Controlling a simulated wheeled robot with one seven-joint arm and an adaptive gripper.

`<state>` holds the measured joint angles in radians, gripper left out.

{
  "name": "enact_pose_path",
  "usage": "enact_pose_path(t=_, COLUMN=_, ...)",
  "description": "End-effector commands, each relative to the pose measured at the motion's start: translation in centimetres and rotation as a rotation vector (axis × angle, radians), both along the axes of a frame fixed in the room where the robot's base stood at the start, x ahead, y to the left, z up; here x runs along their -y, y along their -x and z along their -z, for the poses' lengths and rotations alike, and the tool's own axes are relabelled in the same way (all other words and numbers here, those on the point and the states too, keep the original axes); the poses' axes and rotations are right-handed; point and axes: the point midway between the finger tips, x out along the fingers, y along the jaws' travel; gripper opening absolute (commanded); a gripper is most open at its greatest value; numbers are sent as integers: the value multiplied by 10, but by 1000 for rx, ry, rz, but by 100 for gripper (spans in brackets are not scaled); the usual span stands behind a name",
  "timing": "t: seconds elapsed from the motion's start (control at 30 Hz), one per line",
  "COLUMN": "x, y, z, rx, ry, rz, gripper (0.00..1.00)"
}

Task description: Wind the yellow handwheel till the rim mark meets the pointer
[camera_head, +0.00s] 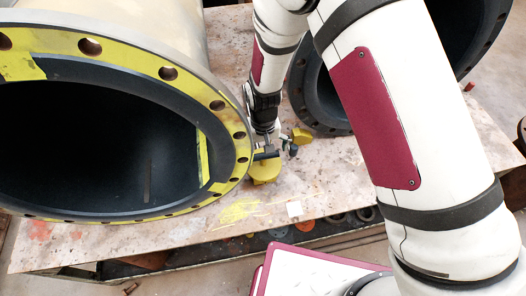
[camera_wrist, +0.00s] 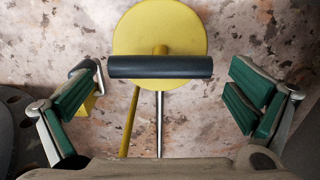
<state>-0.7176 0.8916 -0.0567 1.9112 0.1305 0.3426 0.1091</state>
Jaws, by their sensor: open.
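The yellow handwheel shows in the head view (camera_head: 265,172) as a small yellow disc on the table beside the big pipe flange. In the wrist view the yellow disc (camera_wrist: 160,25) is face-on at top centre, with a dark cross bar (camera_wrist: 160,67) in front of its lower part. A yellow rod (camera_wrist: 130,120) and a thin silver rod (camera_wrist: 160,125) show below the bar. I cannot tell which part is the rim mark or pointer. My gripper (camera_wrist: 162,72) is open, green pads either side of the bar and apart from it; it also shows in the head view (camera_head: 274,147).
A large pipe with a yellow-marked flange (camera_head: 228,127) stands close at the left of my gripper. A second dark pipe (camera_head: 318,95) lies behind at right. The stained tabletop (camera_head: 330,175) has free room right of the handwheel. A yellow piece (camera_head: 301,136) is behind my gripper.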

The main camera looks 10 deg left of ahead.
Motion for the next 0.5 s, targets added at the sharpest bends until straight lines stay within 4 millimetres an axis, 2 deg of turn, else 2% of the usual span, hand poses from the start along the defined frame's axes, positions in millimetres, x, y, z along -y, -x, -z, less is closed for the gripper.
enact_pose_path(t=0.13, x=0, y=0, z=10, rx=-1, ry=0, rz=1, gripper=100)
enact_pose_path(t=0.43, x=0, y=0, z=11, rx=0, ry=-1, rz=0, gripper=100)
enact_pose_path(t=0.47, x=0, y=0, z=11, rx=0, ry=-1, rz=0, gripper=95)
enact_pose_path(t=0.5, x=0, y=0, z=11, rx=0, ry=-1, rz=0, gripper=86)
